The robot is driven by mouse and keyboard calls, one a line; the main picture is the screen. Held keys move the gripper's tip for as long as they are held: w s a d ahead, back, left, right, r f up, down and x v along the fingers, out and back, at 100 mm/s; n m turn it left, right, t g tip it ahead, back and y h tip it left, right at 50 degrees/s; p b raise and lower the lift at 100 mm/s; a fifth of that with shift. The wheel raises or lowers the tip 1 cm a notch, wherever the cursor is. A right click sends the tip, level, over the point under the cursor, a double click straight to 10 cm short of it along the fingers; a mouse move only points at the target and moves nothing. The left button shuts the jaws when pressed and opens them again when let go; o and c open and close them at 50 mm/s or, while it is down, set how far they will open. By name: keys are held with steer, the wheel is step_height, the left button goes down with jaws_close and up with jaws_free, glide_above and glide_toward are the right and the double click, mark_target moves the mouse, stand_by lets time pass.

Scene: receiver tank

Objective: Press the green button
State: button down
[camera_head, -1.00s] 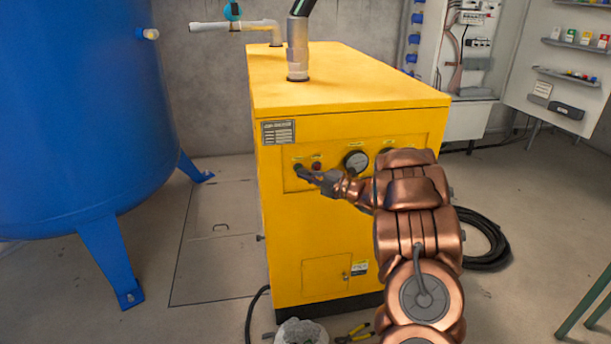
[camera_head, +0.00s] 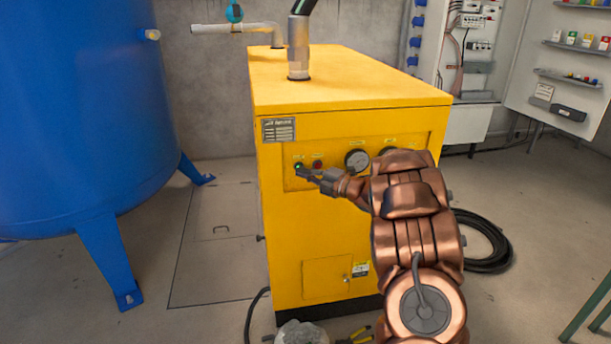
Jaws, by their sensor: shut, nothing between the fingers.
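The green button (camera_head: 299,165) is a small dot at the left of the recessed control panel on the front of the yellow machine (camera_head: 315,220). It now shows as a bright green spot. A red button (camera_head: 318,165) sits just to its right, and a round gauge (camera_head: 357,160) is further right. My gripper (camera_head: 302,173) is shut and empty, its fingertips just below the green button in the picture. I cannot tell whether the tips touch the panel. My copper arm comes from the lower right and hides part of the panel's right side.
A blue tank (camera_head: 80,110) stands on the left, its legs (camera_head: 110,260) on the floor. A black hose (camera_head: 485,245) lies coiled at the right. Open floor lies at the right.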

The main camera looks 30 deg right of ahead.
steer(key=a+v, duration=0.1)
steer(key=v, duration=1.1)
steer(key=shift+s+b, duration=0.35)
steer(key=shift+a+f, duration=0.1)
steer(key=shift+a, duration=0.05)
